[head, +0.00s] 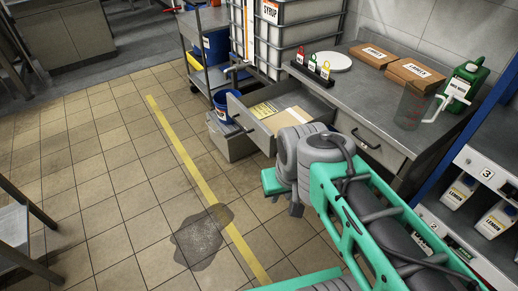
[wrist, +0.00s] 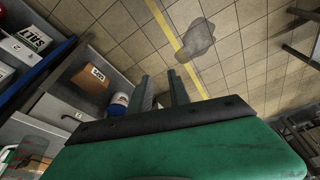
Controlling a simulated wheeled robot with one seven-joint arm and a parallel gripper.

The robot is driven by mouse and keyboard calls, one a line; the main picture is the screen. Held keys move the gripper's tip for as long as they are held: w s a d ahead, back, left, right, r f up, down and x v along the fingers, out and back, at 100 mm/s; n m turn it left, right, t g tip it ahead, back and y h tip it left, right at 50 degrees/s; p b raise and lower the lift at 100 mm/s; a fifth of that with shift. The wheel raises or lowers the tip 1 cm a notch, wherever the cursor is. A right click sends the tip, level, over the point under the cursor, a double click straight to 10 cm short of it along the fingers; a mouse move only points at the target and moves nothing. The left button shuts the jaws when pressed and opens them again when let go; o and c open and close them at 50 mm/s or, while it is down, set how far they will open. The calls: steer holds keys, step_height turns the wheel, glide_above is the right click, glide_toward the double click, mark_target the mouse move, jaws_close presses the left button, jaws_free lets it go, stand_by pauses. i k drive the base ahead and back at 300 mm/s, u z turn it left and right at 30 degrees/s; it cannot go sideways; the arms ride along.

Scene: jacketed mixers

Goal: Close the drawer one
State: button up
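A grey drawer (head: 268,122) under the steel counter is pulled out in the head view, with a tan folder and papers lying in it. I take it to be drawer one, but its front label is not readable.
The counter (head: 345,92) carries brown boxes, a green jug and a clear pitcher. Shelves with bottles stand at right. A dark puddle (head: 202,238) lies on the otherwise clear floor.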

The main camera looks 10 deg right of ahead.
mark_target(290, 92)
steer(key=u, duration=0.95)
steer(key=k, duration=0.1)
steer(key=z, duration=1.45)
steer(key=i, duration=0.4)
steer(key=u, duration=2.7)
